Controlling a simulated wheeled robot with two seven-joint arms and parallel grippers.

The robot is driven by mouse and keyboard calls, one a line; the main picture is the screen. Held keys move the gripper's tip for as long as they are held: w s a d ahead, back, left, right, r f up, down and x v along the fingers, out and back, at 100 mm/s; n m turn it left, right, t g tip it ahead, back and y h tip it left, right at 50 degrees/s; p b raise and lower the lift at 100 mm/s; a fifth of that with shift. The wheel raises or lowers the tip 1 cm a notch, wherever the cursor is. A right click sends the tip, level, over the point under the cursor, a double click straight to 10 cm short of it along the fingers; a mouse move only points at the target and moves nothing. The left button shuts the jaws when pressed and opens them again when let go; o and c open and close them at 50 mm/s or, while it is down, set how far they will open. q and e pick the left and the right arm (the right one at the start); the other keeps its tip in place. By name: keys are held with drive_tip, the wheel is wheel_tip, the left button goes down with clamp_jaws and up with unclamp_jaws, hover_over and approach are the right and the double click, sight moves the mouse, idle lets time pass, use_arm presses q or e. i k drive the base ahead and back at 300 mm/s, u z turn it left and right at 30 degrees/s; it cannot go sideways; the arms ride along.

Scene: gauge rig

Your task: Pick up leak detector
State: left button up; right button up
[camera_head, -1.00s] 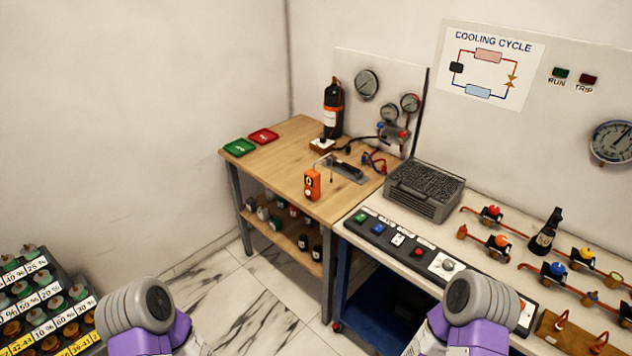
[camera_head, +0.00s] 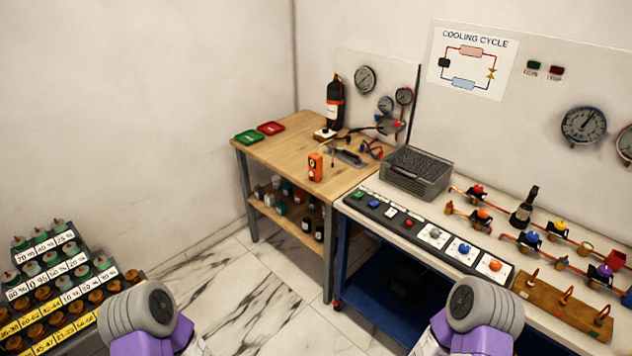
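An orange handheld device (camera_head: 315,167), which looks like the leak detector, stands upright near the front edge of the wooden workbench (camera_head: 290,152). A thin dark probe shows beside it. Both of my arms show only as grey and purple links at the bottom of the view, at the left and the right. My grippers are outside the frame. Nothing of mine touches the device.
A black bottle (camera_head: 334,104) stands behind the device, with green (camera_head: 247,137) and red (camera_head: 271,128) trays to its left. The blue-framed rig table (camera_head: 372,186) adjoins at right. A tiered bottle rack (camera_head: 52,285) stands lower left. Marble floor (camera_head: 250,300) is clear between.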

sight(315, 161)
drive_tip(key=u, duration=0.85)
drive_tip(key=i, duration=2.05)
drive_tip(key=z, duration=0.85)
